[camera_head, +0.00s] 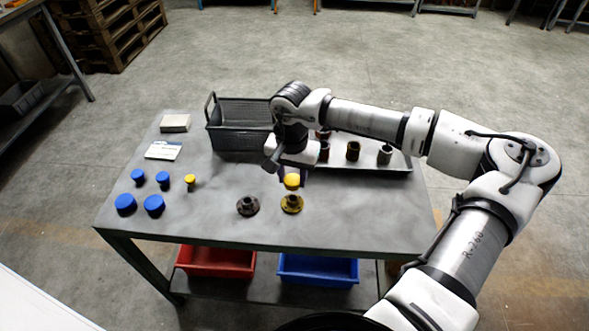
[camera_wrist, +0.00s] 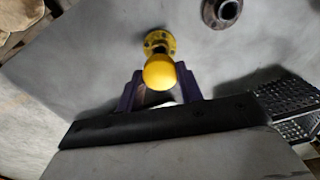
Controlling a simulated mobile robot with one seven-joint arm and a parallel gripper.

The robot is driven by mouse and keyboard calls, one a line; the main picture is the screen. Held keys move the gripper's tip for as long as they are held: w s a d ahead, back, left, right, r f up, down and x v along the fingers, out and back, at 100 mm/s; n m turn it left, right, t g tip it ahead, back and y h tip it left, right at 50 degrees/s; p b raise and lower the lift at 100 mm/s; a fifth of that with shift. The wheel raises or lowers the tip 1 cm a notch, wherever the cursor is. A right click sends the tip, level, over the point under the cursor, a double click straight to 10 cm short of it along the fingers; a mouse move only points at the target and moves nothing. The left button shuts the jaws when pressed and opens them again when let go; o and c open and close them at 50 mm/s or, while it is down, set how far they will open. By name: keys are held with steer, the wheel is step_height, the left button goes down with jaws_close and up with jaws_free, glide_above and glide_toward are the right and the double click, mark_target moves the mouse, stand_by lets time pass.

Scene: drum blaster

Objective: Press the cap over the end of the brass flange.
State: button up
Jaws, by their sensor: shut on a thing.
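A yellow cap (camera_head: 292,181) is between the fingers of my gripper (camera_head: 291,174), which is shut on it. The cap is just above the brass flange (camera_head: 291,204), which stands on the table with its neck up. In the wrist view the yellow cap (camera_wrist: 159,72) is at the fingertips of my gripper (camera_wrist: 160,84), and the brass flange (camera_wrist: 159,42) shows behind it. From these views I cannot tell whether the cap touches the flange's end.
A dark flange (camera_head: 248,205) stands left of the brass one. Blue caps (camera_head: 154,205) and a small yellow-capped piece (camera_head: 190,182) are at the left. A mesh basket (camera_head: 240,127) and a tray (camera_head: 399,163) with dark fittings (camera_head: 353,150) are behind. The table's front is clear.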

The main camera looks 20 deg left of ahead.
mark_target(292, 190)
steer(key=shift+f+b, duration=1.2)
steer(key=shift+f, duration=1.15)
steer(key=shift+f+b, duration=0.3)
steer(key=shift+b, duration=0.05)
steer(key=shift+b, duration=0.6)
steer(key=shift+f+b, duration=0.7)
steer(key=shift+b, duration=0.75)
stand_by(0.8)
steer(key=o, duration=1.5)
steer(key=shift+r+p, duration=1.3)
steer(key=shift+r, duration=1.25)
